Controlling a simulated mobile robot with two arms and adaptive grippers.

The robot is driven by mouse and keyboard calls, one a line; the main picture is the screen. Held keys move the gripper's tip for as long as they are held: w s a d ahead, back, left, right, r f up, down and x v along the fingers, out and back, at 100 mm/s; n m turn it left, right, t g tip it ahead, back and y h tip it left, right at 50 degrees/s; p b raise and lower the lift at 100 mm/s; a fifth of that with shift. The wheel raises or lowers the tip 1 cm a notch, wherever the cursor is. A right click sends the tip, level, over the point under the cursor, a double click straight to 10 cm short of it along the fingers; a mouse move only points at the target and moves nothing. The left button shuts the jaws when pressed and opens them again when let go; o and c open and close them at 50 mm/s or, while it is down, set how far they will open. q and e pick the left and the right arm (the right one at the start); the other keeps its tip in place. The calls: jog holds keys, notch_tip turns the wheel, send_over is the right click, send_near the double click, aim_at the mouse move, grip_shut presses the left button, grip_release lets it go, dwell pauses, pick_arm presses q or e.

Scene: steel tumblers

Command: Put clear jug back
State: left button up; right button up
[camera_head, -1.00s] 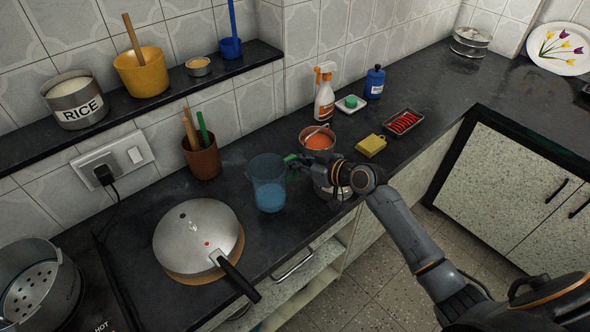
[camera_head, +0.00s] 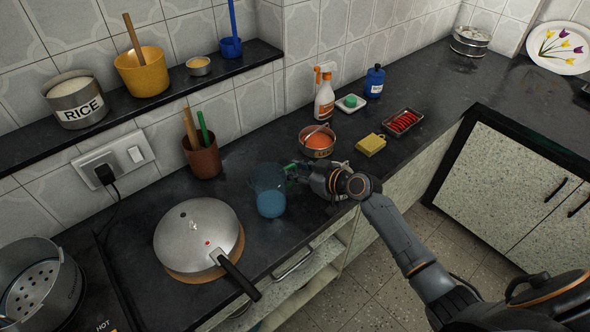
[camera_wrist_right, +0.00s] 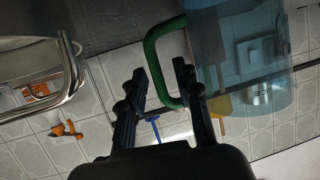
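The clear jug (camera_head: 269,196) is bluish and see-through, with a green handle. It is upright on the dark counter, right of the pressure cooker. In the right wrist view its wall (camera_wrist_right: 245,45) fills the upper right, and its green handle (camera_wrist_right: 153,58) lies between the fingers of my right gripper (camera_wrist_right: 160,78). The fingers stand apart, with a gap visible beside the handle. In the head view my right gripper (camera_head: 304,176) is at the jug's right side and partly hides the handle. My left gripper is not in view.
A steel vessel (camera_wrist_right: 35,62) is close to my right gripper. Behind are a bowl of orange food (camera_head: 318,143) and a yellow sponge (camera_head: 370,144).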

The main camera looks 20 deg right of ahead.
jog(key=shift+r, duration=0.15)
jog(key=shift+s+d, duration=0.2)
jog(key=shift+s, duration=0.05)
jog(key=b+v, duration=0.1)
jog(key=v, duration=1)
jog(key=shift+s, duration=0.2)
jog(key=shift+r, duration=0.1)
